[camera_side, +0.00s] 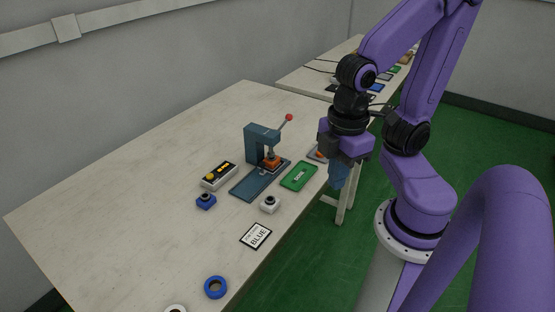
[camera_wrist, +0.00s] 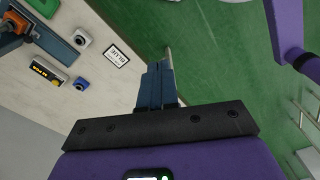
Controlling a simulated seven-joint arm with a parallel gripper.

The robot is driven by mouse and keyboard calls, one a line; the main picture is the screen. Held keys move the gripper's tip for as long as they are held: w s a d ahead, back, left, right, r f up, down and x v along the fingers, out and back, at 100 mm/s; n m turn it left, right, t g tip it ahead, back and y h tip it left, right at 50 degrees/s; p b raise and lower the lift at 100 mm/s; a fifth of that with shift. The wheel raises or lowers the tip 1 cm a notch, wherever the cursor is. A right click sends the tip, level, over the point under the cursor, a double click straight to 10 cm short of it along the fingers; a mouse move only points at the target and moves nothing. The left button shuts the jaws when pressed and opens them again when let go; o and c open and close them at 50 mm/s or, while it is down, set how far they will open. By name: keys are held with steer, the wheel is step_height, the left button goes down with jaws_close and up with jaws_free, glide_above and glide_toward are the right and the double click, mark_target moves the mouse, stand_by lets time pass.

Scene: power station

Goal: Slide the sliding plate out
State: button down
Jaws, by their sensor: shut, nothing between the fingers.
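A blue-grey press (camera_side: 261,140) with a red-knobbed lever (camera_side: 289,118) stands on the table. An orange block (camera_side: 272,162) sits under its ram. A flat blue-grey plate or track (camera_side: 252,184) runs from under the press toward the front left; I cannot tell the sliding plate from the base. In the wrist view the orange block (camera_wrist: 16,22) and the track (camera_wrist: 58,46) show at the upper left, cut off by the edge. My gripper (camera_side: 337,182) is shut and empty, off the table's right edge and apart from the press; its fingers also show in the wrist view (camera_wrist: 160,80).
A green card (camera_side: 299,176) lies right of the track. The table's left side is clear.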

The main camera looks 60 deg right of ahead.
steer(key=w+r+m+g, duration=0.1)
steer(key=w+r+m, duration=0.2)
steer(key=w+r, duration=0.45)
steer(key=w+d+m+y, duration=0.2)
steer(key=w+d, duration=0.3)
steer(key=w, duration=0.3)
steer(key=w+d+m+y, duration=0.1)
steer(key=w+d+m, duration=0.1)
steer(key=w+d, duration=0.45)
steer(key=w+d+f+m+t+y, duration=0.1)
steer(key=w+d+f+m+t, duration=0.15)
steer(key=d, duration=1.25)
steer(key=w+d+f+m+t+y, duration=0.1)
steer(key=w+d+m+t, duration=0.15)
steer(key=d, duration=1.25)
step_height(320, 180, down, 23)
steer(key=shift+n, duration=0.3)
